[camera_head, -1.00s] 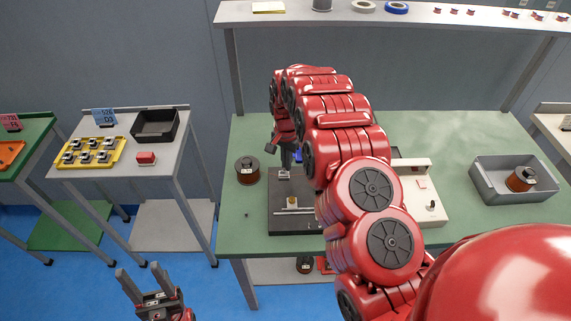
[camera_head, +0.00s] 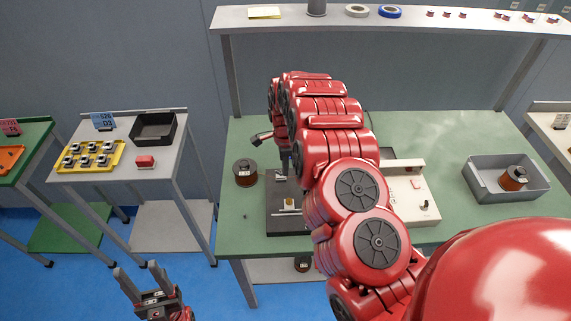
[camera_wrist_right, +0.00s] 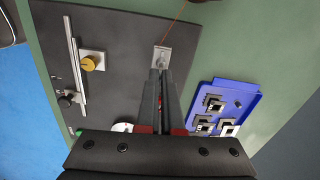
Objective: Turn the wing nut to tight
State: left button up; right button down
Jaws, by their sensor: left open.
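The winder's black base plate (camera_head: 277,222) stands on the green bench; in the right wrist view it (camera_wrist_right: 120,25) carries a silver rail, a brass knob (camera_wrist_right: 88,64) and a black knob (camera_wrist_right: 66,101). My right gripper (camera_wrist_right: 160,72) points at a small silver block (camera_wrist_right: 162,57) on the plate, with a copper wire running from it. Its fingers lie close together, their tips at the block's near edge; whether they grip anything is unclear. I cannot make out the wing nut for certain. My right arm hides part of the winder in the head view. My left gripper (camera_head: 137,284) is open and empty, low in front.
A dark wire spool (camera_head: 246,173) stands left of the plate. A blue tray (camera_wrist_right: 222,110) with small parts lies beside the plate. A white device (camera_head: 408,190) and a grey bin (camera_head: 483,190) with a spool are further right. The bench's front left is mostly clear.

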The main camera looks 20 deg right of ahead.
jog(key=shift+s+a+f+m, duration=0.1)
jog(key=shift+s+a+m, duration=0.1)
jog(key=shift+m, duration=0.3)
jog(key=c, duration=1.1)
grip_release()
jog(key=shift+o, duration=0.2)
jog(key=shift+w, duration=0.15)
jog(key=shift+r+p, duration=0.45)
jog(key=shift+r, duration=0.15)
notch_tip(320, 180, up, 16)
jog(key=p, duration=0.9)
jog(key=shift+r, duration=0.2)
